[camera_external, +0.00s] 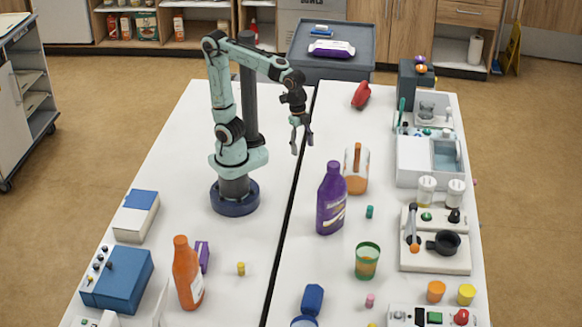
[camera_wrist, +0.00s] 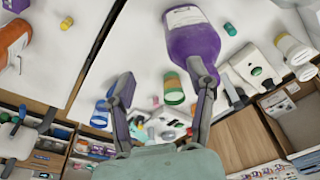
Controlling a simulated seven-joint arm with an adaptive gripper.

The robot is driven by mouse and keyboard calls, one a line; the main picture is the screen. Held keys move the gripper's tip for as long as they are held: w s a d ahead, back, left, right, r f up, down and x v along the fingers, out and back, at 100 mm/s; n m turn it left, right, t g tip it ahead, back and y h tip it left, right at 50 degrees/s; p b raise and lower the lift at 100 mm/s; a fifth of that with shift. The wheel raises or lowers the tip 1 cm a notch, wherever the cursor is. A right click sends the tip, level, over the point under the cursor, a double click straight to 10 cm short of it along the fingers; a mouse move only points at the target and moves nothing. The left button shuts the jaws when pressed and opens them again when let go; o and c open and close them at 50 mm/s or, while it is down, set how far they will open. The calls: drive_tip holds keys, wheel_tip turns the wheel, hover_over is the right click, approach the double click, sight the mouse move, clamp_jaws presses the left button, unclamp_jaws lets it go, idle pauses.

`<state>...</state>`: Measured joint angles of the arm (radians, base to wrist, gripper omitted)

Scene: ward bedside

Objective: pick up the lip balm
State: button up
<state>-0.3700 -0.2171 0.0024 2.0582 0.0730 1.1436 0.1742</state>
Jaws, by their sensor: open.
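No label shows which thing is the lip balm. Several small upright cylinders could be it: a teal one (camera_external: 369,212), a yellow one (camera_external: 241,268) and a pink one (camera_external: 370,300). In the wrist view the teal one (camera_wrist: 230,29) is at the upper right, the yellow one (camera_wrist: 67,23) at the upper left and the pink one (camera_wrist: 155,100) between the fingers, farther off. My gripper (camera_external: 302,147) is open and empty, raised above the table behind the purple bottle. Its two spread fingers also show in the wrist view (camera_wrist: 162,74).
An orange bottle (camera_external: 187,274) and purple box (camera_external: 203,256) stand left of the yellow cylinder. Devices line the right edge.

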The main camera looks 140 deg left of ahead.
drive_tip(key=w+a+t, duration=0.1)
drive_tip(key=w+a, duration=0.5)
drive_tip(key=a, duration=0.3)
drive_tip(key=t, duration=0.2)
hover_over(370, 207)
drive_tip(key=s, duration=0.3)
wheel_tip(370, 207, down, 3)
drive_tip(key=shift+n, duration=0.4)
drive_tip(key=w+f, duration=0.1)
drive_tip(key=f, duration=0.6)
drive_tip(key=w+f, duration=0.1)
drive_tip(key=f, duration=0.7)
drive_tip(key=w+f, duration=0.1)
drive_tip(key=f, duration=0.7)
drive_tip(key=shift+f, duration=0.15)
drive_tip(key=c, duration=0.9)
